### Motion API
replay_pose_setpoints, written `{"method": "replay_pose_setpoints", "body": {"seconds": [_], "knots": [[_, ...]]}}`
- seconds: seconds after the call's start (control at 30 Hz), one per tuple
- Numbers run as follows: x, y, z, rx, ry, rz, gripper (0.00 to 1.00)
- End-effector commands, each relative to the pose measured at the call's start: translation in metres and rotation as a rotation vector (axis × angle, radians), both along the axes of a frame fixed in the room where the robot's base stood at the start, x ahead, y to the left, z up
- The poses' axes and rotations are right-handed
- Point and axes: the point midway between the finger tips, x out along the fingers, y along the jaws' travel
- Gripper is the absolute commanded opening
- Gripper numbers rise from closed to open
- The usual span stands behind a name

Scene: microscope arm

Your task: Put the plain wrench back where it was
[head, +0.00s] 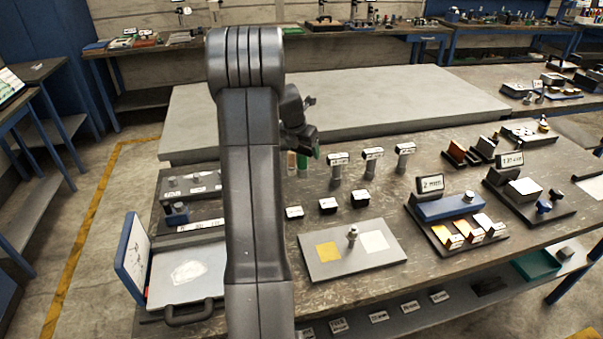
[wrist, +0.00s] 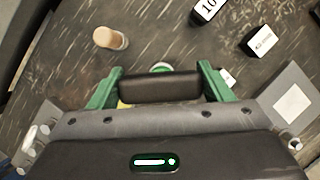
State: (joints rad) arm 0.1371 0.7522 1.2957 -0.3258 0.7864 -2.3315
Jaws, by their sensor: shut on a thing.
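My gripper (wrist: 160,90) has green fingers and is shut on a dark, bar-shaped thing (wrist: 160,88) lying crosswise between them in the wrist view. Its ends are hidden by the fingers, so I cannot tell from its shape whether it is the plain wrench. In the head view my gripper (head: 303,140) is above the back part of the workbench, partly hidden by my own arm. A tan cylinder (wrist: 110,38) stands on the bench to the left of the fingers. A small green-rimmed round thing (wrist: 161,67) shows just beyond the held thing. No other wrench is clearly visible.
Labelled posts (head: 373,155) stand right of my gripper, with small labelled black blocks (head: 327,205) in front. A grey plate (head: 320,268) bears yellow and white squares and a small knob. An open blue case (head: 132,255) lies at left. A raised grey slab (head: 400,95) lies behind.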

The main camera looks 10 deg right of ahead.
Motion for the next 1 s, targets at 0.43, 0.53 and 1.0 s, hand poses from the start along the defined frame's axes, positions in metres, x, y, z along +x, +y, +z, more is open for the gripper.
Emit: {"method": "replay_pose_setpoints", "body": {"seconds": [0.43,0.53,1.0], "knots": [[0.0,0.0,-0.053,-0.001,0.002,0.0,0.31],[0.0,0.0,-0.066,-0.001,0.001,0.0,0.31],[0.0,0.0,-0.072,-0.001,-0.001,0.0,0.9]]}}
